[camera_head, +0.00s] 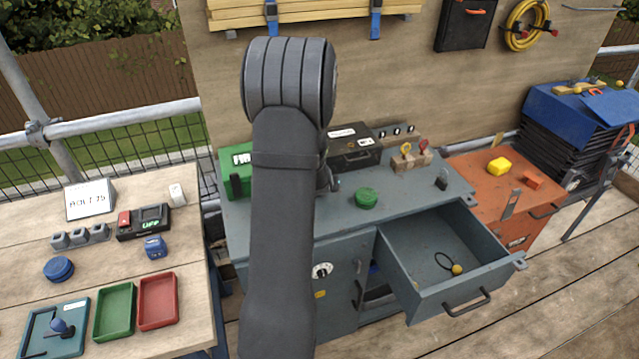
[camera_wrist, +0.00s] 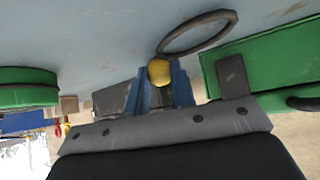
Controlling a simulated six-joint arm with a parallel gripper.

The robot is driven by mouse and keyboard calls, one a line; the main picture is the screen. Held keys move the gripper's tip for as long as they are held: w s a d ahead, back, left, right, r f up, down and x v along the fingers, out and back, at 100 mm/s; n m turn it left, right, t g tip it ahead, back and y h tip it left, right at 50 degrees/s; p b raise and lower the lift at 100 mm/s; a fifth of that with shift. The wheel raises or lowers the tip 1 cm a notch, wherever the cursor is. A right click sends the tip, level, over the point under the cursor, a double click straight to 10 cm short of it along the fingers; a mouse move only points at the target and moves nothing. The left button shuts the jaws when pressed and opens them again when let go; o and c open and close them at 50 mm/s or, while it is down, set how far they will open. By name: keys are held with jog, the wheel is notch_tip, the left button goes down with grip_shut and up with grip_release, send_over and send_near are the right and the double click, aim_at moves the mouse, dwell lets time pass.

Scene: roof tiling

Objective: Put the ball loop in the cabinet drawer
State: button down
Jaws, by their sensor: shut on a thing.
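In the wrist view the blue fingers of my gripper (camera_wrist: 160,88) are shut on the yellow ball of a ball loop (camera_wrist: 159,70). Its black loop (camera_wrist: 200,31) sticks out beyond the fingertips, over or against the grey cabinet top; I cannot tell if it touches. In the head view my arm hides the gripper and this ball loop. The cabinet drawer (camera_head: 412,289) is pulled open at the cabinet's right. A similar ball loop, a black ring with a yellow ball (camera_head: 457,269), lies on the drawer's floor.
On the grey cabinet top (camera_head: 315,222) stand a green box (camera_head: 237,160), a black case (camera_head: 352,150), a green round tin (camera_head: 365,197) and a wooden block with small items (camera_head: 412,160). An orange cabinet (camera_head: 520,203) adjoins at right. A wooden table (camera_head: 95,245) with trays stands left.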

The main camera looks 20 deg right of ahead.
jog(key=shift+f, duration=0.15)
jog(key=c, duration=1.3)
grip_release()
jog(key=shift+o, duration=0.2)
jog(key=shift+r, duration=0.2)
jog(key=v, duration=1.1)
jog(key=shift+s+r, duration=0.25)
jog(key=shift+s, duration=0.05)
jog(key=shift+o, duration=0.6)
jog(key=shift+r, duration=0.1)
